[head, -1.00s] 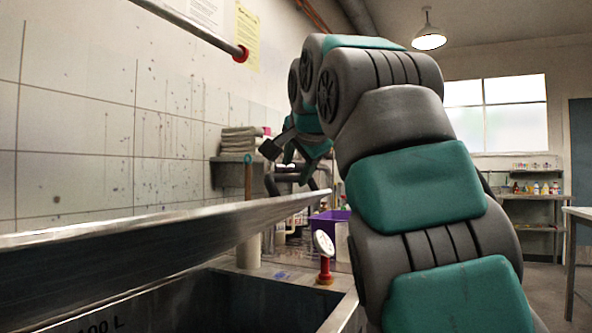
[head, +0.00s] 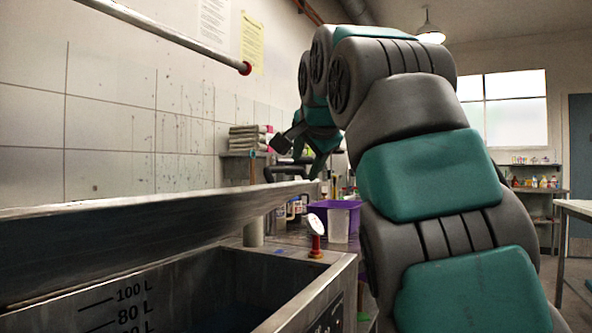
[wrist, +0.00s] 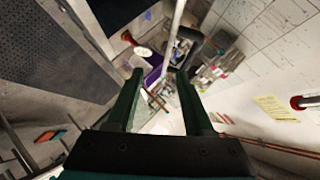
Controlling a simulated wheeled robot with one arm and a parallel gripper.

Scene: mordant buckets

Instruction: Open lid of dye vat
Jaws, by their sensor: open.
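The dye vat (head: 290,305) is a metal tank with litre marks inside its wall, at the lower left of the head view. Its metal lid (head: 130,235) stands tilted up, with a gap over the opening; the dark inside of the vat shows below it. My gripper (head: 303,163) is beyond the lid's far right end in the head view, small and partly hidden. In the wrist view my gripper (wrist: 160,97) is open, with nothing between its two green fingers. A dark curved bar, perhaps the lid's handle (wrist: 190,42), lies ahead of the fingertips.
A white-faced dial on a red stem (head: 316,235) stands at the vat's far corner. A purple tub (head: 333,212) and bottles are behind it. A table (head: 575,207) stands at right.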

